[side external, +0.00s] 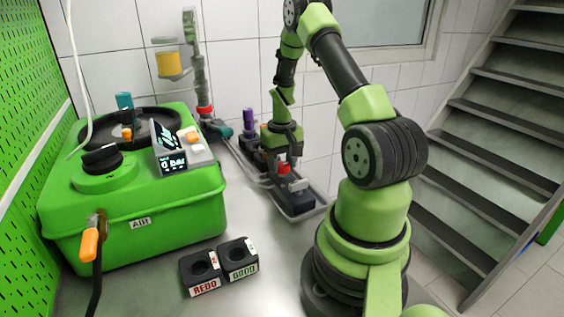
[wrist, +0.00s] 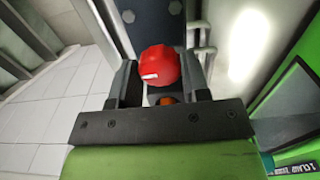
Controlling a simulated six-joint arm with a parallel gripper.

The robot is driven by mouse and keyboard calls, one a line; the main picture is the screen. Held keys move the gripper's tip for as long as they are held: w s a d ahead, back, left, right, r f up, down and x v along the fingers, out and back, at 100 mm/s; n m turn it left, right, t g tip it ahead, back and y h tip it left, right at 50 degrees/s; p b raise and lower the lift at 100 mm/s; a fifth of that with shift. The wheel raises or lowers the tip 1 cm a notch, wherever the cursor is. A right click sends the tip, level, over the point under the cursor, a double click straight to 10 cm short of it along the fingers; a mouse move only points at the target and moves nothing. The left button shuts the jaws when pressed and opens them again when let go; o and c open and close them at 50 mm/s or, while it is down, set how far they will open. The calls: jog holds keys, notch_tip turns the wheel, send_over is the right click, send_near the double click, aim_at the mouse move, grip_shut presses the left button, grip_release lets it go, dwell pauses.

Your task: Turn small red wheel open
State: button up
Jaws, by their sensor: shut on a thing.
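The small red wheel (wrist: 160,66) shows in the wrist view between the two dark fingers of my gripper (wrist: 158,80). It is rounded and carries a short white mark on its left side. My gripper is shut on it, with one finger at each side. In the side external view my gripper (side external: 283,160) points down over the pump assembly at the back, and the red wheel (side external: 284,168) shows just below it. The fingers hide part of the wheel's sides.
A green box labelled AIR (side external: 140,225) with a small display stands at the left. Two black holders marked REDO (side external: 203,273) and GOOD (side external: 239,260) sit in front of it. A purple part (side external: 249,120) stands left of my gripper. Pipes run beside the assembly.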

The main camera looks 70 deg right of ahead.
aim_at(282, 164)
jog(key=o, duration=0.9)
notch_tip(282, 164, up, 9)
jog(key=shift+f, duration=0.1)
jog(key=shift+r, duration=0.6)
